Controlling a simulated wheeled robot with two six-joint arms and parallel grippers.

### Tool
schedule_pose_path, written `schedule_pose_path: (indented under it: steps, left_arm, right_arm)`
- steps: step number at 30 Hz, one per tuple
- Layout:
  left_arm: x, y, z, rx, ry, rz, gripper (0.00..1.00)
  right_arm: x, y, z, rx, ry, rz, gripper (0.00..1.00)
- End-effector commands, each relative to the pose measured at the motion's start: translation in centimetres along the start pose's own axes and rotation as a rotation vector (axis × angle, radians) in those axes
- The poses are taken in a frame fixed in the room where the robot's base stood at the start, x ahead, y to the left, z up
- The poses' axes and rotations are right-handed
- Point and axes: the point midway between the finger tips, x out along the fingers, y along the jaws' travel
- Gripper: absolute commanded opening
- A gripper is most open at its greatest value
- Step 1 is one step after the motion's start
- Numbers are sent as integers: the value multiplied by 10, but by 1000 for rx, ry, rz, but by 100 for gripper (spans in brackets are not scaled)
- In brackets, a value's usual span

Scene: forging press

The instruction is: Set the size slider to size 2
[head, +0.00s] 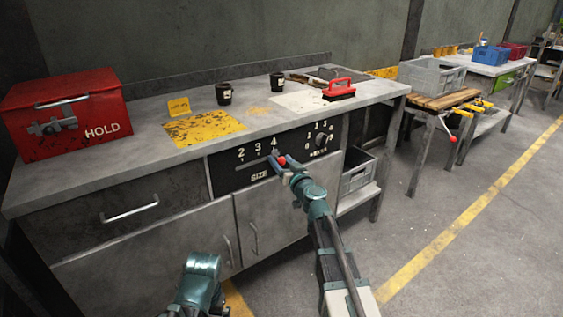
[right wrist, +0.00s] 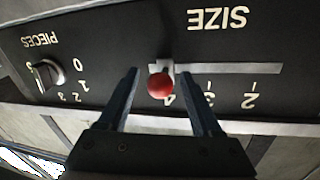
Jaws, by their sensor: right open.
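The size slider's red knob (right wrist: 160,86) is at the size 4 end of its slot (right wrist: 235,68), on the black panel (head: 225,172) of the bench. The knob also shows in the head view (head: 282,160), partly covered by my gripper. My right gripper (right wrist: 159,72) is open, with one finger on each side of the knob and visible gaps between. It is in front of the panel in the head view (head: 280,158). My left gripper's fingers are not visible.
A PIECES dial (right wrist: 48,74) is on the same panel. On the bench top are a red HOLD box (head: 70,112), two black cups (head: 224,93) and a red-handled tool (head: 339,90). A grey crate (head: 357,172) stands below, right of the panel.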

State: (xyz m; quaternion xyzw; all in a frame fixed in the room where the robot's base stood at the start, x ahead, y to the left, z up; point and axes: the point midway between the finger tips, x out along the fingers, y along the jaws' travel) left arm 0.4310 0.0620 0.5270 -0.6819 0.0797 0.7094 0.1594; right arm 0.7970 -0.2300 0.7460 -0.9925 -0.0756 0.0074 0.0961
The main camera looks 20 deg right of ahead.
Motion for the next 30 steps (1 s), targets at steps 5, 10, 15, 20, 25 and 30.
schedule_pose_path:
  steps: [5,10,15,20,25,30]
  left_arm:
    - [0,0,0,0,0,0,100]
    - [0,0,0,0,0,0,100]
    - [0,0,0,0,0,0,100]
    - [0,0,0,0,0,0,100]
    - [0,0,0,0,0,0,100]
    - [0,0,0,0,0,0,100]
  right_arm:
    - [0,0,0,0,0,0,43]
    - [0,0,0,0,0,0,12]
    - [0,0,0,0,0,0,0]
    - [0,0,0,0,0,0,0]
    - [0,0,0,0,0,0,0]
    - [0,0,0,0,0,0,0]
